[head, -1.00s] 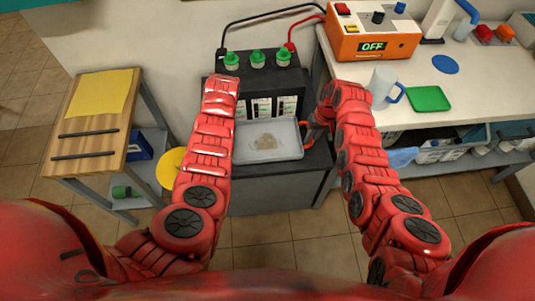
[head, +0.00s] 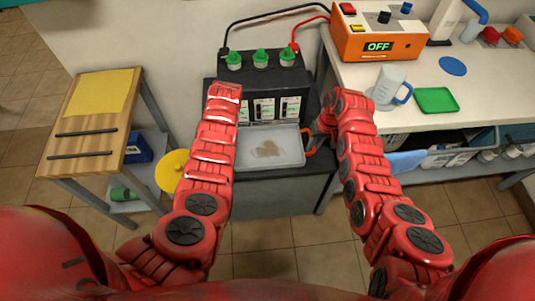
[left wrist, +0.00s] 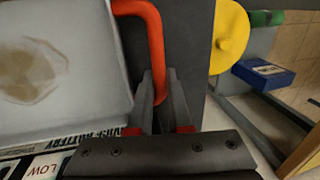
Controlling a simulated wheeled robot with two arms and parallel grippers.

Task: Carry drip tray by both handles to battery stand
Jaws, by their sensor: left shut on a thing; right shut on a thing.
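The drip tray (head: 285,152) is a shallow pale grey tray with a brown stain inside and orange-red handles. It is level in front of the black battery (head: 262,82), over the front of the dark battery stand (head: 275,195). I cannot tell whether it touches the stand. My right gripper (head: 316,138) is shut on the right handle (head: 309,141), partly hidden by my arm. My left gripper is hidden behind my arm in the head view. In the left wrist view, my left gripper (left wrist: 160,100) is shut on the left handle (left wrist: 153,40), beside the tray (left wrist: 85,90).
A wooden-topped table (head: 88,125) stands left, with a yellow disc (head: 172,170) near it. A white bench (head: 470,95) on the right bears an orange charger (head: 378,35) and a jug (head: 390,88). Cables run to the battery. Tiled floor in front is clear.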

